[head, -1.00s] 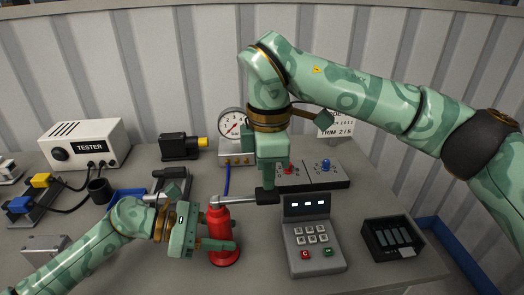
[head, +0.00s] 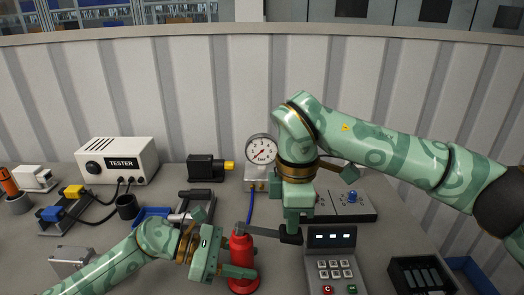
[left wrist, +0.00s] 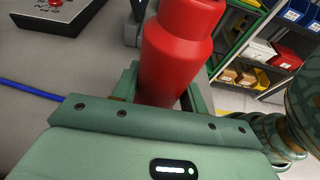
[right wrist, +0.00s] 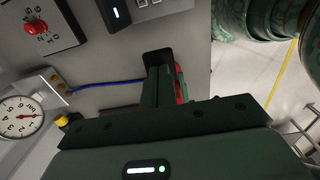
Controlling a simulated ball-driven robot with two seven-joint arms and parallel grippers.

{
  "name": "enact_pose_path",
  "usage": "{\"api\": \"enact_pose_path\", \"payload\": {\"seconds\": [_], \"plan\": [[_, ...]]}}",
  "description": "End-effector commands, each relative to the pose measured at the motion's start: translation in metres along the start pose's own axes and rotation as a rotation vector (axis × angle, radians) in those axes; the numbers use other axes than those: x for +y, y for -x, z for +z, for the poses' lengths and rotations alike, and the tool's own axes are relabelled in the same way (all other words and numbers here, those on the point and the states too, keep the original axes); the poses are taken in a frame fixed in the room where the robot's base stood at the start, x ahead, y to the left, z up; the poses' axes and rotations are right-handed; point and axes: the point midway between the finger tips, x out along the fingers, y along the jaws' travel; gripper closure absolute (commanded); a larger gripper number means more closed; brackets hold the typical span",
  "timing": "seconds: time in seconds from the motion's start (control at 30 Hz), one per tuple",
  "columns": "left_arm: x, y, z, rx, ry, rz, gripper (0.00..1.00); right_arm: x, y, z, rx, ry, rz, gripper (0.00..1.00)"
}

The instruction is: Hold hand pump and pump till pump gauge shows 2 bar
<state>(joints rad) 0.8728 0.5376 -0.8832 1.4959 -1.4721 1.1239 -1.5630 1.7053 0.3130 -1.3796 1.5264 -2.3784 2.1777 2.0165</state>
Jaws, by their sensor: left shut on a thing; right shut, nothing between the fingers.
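The hand pump (head: 241,262) has a red upright body and a metal lever (head: 262,230) reaching right to a black grip (head: 291,236). My left gripper (head: 236,270) is shut on the red body; the left wrist view shows the body (left wrist: 172,55) between its fingers. My right gripper (head: 291,229) is shut at the black grip, fingers pointing down; the right wrist view shows the fingers (right wrist: 160,85) at the dark grip, which they partly hide. The round white pump gauge (head: 262,150) stands behind, with a blue hose near it.
A keypad box (head: 334,262) stands close right of the pump. A black tray (head: 421,277) is farther right. A panel with red and blue knobs (head: 345,205) lies behind. The white tester (head: 117,160) and a black motor-like unit (head: 206,168) are at the back left.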

Motion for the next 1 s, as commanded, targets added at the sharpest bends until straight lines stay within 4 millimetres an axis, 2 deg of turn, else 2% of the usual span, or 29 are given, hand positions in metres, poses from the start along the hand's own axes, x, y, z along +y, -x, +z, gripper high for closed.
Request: {"api": "enact_pose_path", "payload": {"seconds": [0.1, 0.17, 0.27, 0.5, 0.6, 1.0], "plan": [[-0.001, -0.001, 0.0, -0.001, 0.0, -0.003, 0.82, -0.001, -0.012, -0.002, 0.001, 0.005, -0.003, 1.0], [-0.001, -0.001, 0.0, -0.001, 0.0, -0.003, 0.82, -0.001, -0.012, -0.002, 0.001, 0.005, -0.001, 1.0], [-0.001, -0.001, 0.0, -0.001, 0.0, -0.003, 0.82, -0.001, -0.007, -0.002, 0.001, 0.005, 0.0, 1.0], [-0.001, -0.001, 0.0, -0.002, 0.001, -0.003, 0.82, -0.001, 0.024, 0.001, 0.0, 0.004, 0.001, 1.0], [-0.001, -0.001, 0.0, -0.001, 0.001, -0.003, 0.82, -0.001, 0.032, 0.001, 0.0, 0.003, -0.001, 1.0], [-0.001, -0.001, 0.0, -0.001, 0.001, -0.003, 0.82, -0.001, 0.034, 0.002, 0.001, 0.003, -0.001, 1.0]]}}
